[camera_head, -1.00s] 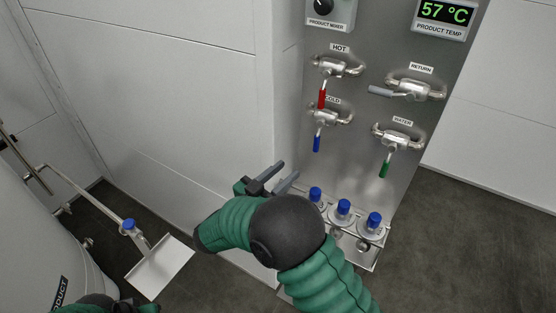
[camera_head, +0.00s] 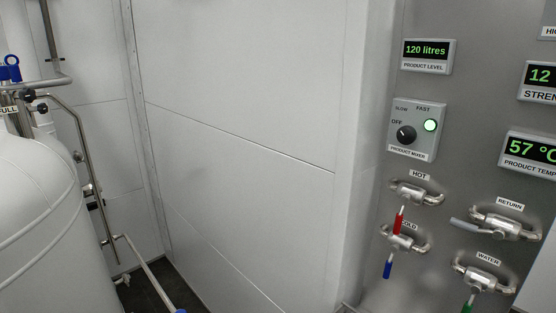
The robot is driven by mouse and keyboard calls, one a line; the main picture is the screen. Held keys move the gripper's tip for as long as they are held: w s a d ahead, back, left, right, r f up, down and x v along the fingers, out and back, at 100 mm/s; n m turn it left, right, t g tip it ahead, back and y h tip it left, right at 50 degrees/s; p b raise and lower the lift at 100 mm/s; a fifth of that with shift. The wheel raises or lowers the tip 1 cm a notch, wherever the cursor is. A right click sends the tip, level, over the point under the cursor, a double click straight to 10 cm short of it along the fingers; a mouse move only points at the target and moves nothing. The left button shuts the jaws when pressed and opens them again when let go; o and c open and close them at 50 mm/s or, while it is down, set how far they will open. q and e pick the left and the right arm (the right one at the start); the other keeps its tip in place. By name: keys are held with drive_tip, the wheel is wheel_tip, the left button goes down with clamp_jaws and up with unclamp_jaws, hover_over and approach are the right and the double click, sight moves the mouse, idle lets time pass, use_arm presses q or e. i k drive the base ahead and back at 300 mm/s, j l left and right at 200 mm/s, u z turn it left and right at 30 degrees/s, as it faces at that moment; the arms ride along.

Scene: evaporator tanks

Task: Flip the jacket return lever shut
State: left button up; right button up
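The jacket return valve (camera_head: 506,224) sits on the steel panel at the right, under a RETURN label (camera_head: 510,204). Its grey lever (camera_head: 466,224) points left, roughly in line with the valve's pipe and tilted slightly. Nothing touches the lever. Neither of my grippers shows in this view.
Beside it are the HOT valve with a red lever (camera_head: 399,219), the COLD valve with a blue lever (camera_head: 388,267) and the WATER valve with a green lever (camera_head: 468,304). A mixer box (camera_head: 416,129) is above. A white tank (camera_head: 38,220) stands left.

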sight(498, 234)
drive_tip(key=z, duration=1.25)
